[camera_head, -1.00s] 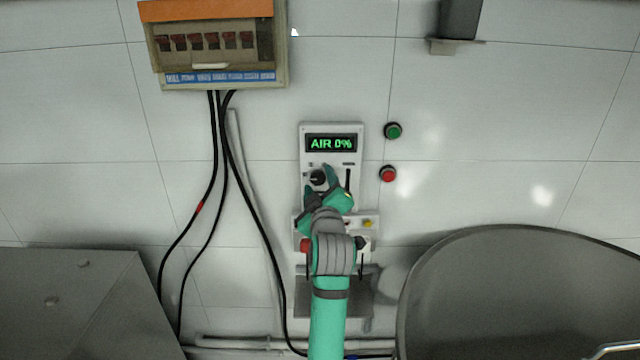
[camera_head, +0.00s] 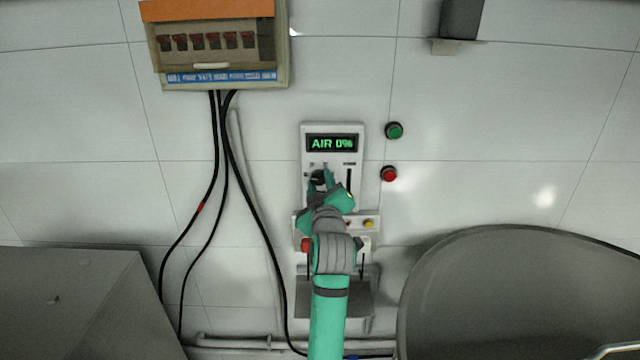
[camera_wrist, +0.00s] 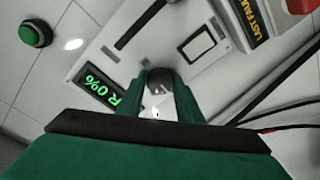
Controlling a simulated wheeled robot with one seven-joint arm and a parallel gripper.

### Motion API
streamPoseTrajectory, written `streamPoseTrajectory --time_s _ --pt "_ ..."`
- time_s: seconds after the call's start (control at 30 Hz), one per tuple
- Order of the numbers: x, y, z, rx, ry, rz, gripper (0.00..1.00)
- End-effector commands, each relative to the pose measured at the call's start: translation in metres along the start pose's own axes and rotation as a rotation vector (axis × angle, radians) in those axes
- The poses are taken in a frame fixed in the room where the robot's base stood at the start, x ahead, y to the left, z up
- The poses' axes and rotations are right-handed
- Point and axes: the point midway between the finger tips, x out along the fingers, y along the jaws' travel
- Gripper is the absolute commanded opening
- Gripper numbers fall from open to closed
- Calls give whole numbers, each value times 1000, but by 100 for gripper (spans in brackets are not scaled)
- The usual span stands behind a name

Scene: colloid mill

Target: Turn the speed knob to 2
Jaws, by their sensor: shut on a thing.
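The speed knob (camera_head: 318,177) is a dark round knob on the white control panel (camera_head: 352,207), below a display (camera_head: 332,143) that reads "AIR 0%" in green. My gripper (camera_head: 324,178) is at the panel with its green fingers on either side of the knob. In the wrist view the dark knob (camera_wrist: 159,82) sits between the two fingertips (camera_wrist: 160,85), and my gripper is shut on it. My fingers and wrist hide part of the knob, and I cannot read its scale. The display also shows in the wrist view (camera_wrist: 98,88), partly cut off.
A green button (camera_head: 394,130) and a red button (camera_head: 388,174) are on the wall right of the panel. A dark slider slot (camera_head: 348,181) lies just right of the knob. A breaker box (camera_head: 215,45) with black cables hangs upper left. A large grey vessel (camera_head: 520,300) stands lower right.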

Motion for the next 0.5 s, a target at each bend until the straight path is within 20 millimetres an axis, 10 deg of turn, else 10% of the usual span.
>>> streamPoseTrajectory --time_s 0.5 --pt "-1 -4 1 441 24 22 10"
